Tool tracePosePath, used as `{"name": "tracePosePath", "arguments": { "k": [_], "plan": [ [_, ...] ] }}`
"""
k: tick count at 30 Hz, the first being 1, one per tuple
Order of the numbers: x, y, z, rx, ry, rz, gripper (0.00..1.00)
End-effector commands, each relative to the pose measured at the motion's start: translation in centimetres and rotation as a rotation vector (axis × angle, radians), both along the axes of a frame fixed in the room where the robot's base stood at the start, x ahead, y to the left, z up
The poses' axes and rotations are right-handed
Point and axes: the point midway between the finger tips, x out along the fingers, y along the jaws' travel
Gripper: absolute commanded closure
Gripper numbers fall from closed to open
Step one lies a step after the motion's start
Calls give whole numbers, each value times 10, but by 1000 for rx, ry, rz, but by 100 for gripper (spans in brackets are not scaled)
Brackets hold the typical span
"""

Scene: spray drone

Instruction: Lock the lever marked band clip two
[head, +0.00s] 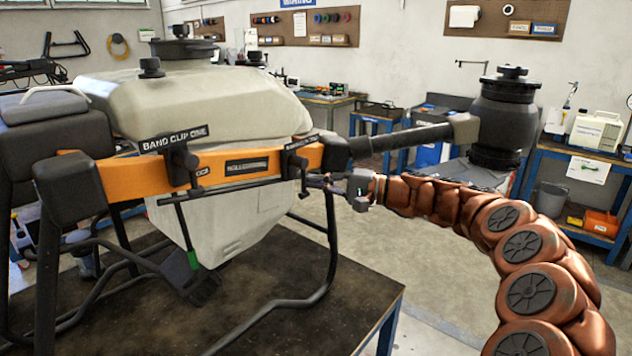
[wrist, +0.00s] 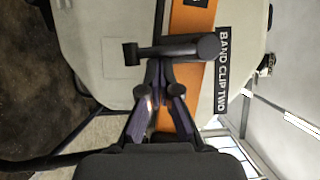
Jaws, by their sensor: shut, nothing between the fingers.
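In the head view, my gripper (head: 318,182) is beside the right end of the orange band, and the lever is hard to make out there.
The pale tank (head: 215,100) rises behind the band. A dark drone arm (head: 410,137) with a motor extends right. The tabletop (head: 340,310) is partly bare.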

Motion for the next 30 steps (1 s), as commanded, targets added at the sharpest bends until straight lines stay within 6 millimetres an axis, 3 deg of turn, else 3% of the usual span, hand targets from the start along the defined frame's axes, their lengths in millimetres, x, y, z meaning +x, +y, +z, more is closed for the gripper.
{"name": "tracePosePath", "arguments": {
  "k": [11,23,30],
  "plan": [
    [3,-2,1,-1,-1,-1,100],
    [29,-18,1,-3,1,-3,100],
    [19,-74,-2,2,0,-11,100]
  ]
}}
